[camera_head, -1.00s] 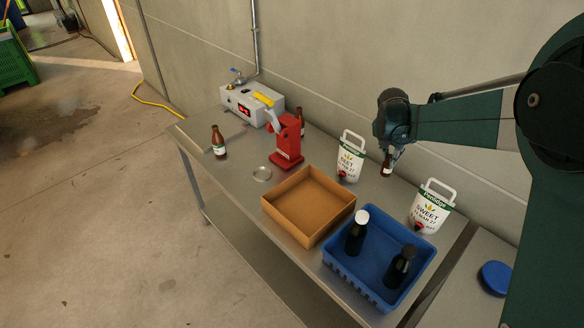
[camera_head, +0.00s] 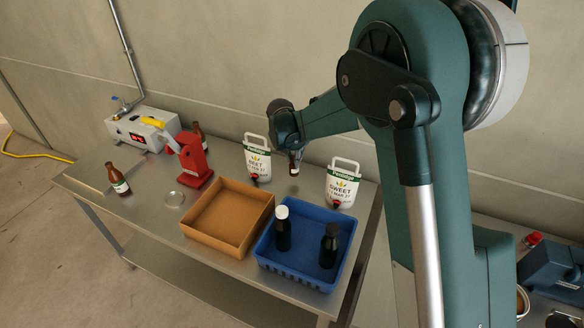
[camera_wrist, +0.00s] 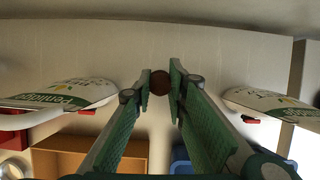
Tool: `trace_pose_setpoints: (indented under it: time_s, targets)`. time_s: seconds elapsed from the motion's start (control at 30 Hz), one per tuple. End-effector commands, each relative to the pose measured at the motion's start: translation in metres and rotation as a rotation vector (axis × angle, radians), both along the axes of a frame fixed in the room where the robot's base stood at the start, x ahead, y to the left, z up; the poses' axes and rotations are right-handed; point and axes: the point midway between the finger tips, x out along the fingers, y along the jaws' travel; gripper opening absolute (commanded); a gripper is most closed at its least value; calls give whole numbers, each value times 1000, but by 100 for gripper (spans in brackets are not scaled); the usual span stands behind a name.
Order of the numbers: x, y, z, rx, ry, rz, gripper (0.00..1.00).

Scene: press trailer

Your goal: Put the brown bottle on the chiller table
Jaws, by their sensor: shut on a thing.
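My gripper (camera_head: 294,158) is shut on a small brown bottle (camera_head: 293,170) with a pale label, between two white pouches. In the wrist view the bottle's round brown top (camera_wrist: 159,82) shows between the fingertips. The bottle hangs upright; whether its base touches the steel table (camera_head: 145,209) is unclear. Another brown bottle (camera_head: 118,181) stands at the table's left end, and one more (camera_head: 198,130) is partly hidden behind the red press. No surface is clearly marked as the chiller table.
White pouches (camera_head: 257,160) (camera_head: 342,186) flank the gripper. In front are a cardboard box (camera_head: 229,213) and a blue crate (camera_head: 306,262) with two dark bottles. The red press (camera_head: 194,165) and a grey machine (camera_head: 142,130) stand left. A blue case (camera_head: 552,270) sits far right.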

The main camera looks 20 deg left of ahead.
Motion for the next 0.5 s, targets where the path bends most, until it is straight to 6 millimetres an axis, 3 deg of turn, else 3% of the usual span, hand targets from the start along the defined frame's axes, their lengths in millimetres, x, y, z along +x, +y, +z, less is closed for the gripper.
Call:
trace_pose_setpoints:
  time_s: [0.13, 0.5]
  targets:
    - [0, 0, -10, 0, 0, 0, 0]
    - [0, 0, -13, 0, 0, 0, 0]
